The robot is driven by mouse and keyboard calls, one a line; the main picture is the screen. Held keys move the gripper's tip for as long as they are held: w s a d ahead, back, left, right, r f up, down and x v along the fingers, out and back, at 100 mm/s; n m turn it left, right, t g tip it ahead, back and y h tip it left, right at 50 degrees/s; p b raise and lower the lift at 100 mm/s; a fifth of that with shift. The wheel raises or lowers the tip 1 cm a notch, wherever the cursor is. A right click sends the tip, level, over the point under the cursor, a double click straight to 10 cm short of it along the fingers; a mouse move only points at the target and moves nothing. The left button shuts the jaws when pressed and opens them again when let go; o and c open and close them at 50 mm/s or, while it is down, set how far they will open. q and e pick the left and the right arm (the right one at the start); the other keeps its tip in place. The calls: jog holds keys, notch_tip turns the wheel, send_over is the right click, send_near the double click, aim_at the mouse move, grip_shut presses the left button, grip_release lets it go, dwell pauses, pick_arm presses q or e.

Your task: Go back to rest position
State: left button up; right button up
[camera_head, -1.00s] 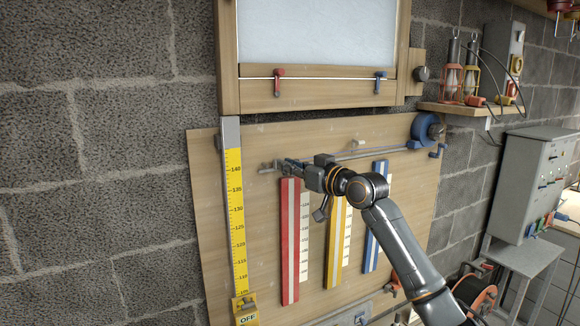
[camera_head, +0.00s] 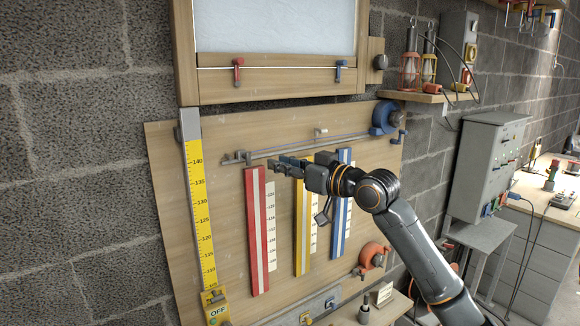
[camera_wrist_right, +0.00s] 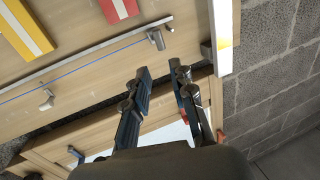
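My right gripper (camera_head: 273,163) hangs in front of the wooden board, between the tops of the red strip (camera_head: 257,230) and the yellow strip (camera_head: 302,235), just below the metal rail (camera_head: 255,155). In the right wrist view my right gripper (camera_wrist_right: 160,70) has its two fingers apart with nothing between them. The rail (camera_wrist_right: 95,47) and its end bracket (camera_wrist_right: 156,38) lie beyond the fingertips, apart from them as far as I can tell. The blue strip (camera_head: 342,210) is partly behind my right arm. My left gripper is not in view.
A yellow scale (camera_head: 199,210) stands left on the board (camera_head: 165,160), above an "OFF" tag (camera_head: 216,312). A framed panel (camera_head: 275,92) is above. A blue reel (camera_head: 384,118) sits at the rail's right end. A shelf (camera_head: 428,97) and grey cabinet (camera_head: 488,160) are right.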

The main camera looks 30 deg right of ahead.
jog(key=shift+v, duration=0.95)
jog(key=shift+f, duration=0.1)
